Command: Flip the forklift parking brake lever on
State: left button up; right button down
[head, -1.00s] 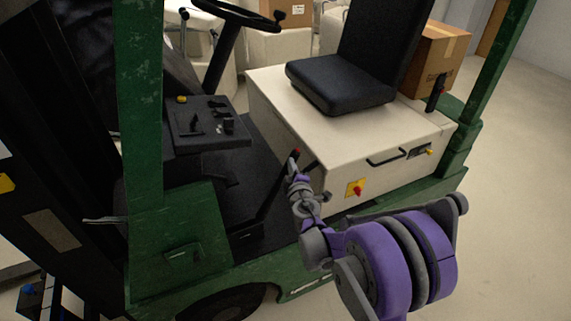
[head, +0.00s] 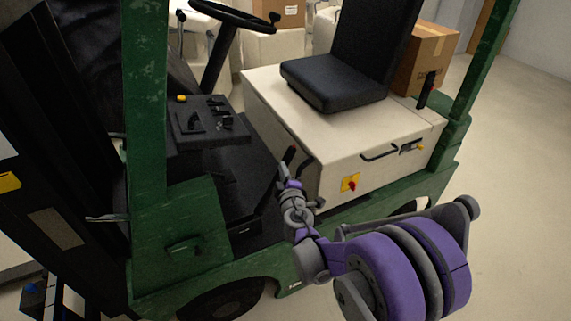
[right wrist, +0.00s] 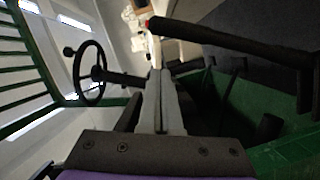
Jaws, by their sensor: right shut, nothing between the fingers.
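The parking brake lever (head: 290,156) is a dark bar with a red tip. It rises, tilted, from the forklift floor beside the cream seat box. In the right wrist view the lever (right wrist: 225,40) crosses the upper right, its red end towards the middle. My right gripper (head: 281,170) is shut and empty, close beside the upper part of the lever. In the right wrist view the closed fingers (right wrist: 158,75) point up just below the lever; I cannot tell whether they touch it. My left gripper is not in view.
The green forklift has a black seat (head: 335,82), a steering wheel (head: 235,14) and a black control panel (head: 207,122). The cream seat box (head: 310,125) carries a red knob on a yellow plate (head: 351,183). A green post (head: 146,120) stands at left. Open floor lies at right.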

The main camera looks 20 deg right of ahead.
jog(key=v, duration=0.6)
jog(key=shift+d, duration=0.2)
jog(key=shift+s, duration=0.1)
jog(key=s+d+m+g+h, duration=0.2)
jog(key=s+m+g, duration=0.3)
jog(key=s+m, duration=0.35)
jog(key=s+a+f+m+g+y, duration=0.1)
jog(key=s+a+f+g+y, duration=0.1)
jog(key=s, duration=0.5)
jog(key=s+a+f+m+g+y, duration=0.1)
jog(key=s+a+f+g+y, duration=0.2)
jog(key=s+a, duration=0.4)
jog(key=shift+s+f+g+y, duration=0.3)
jog(key=shift+s+f+y, duration=0.1)
jog(key=shift+s+y, duration=0.15)
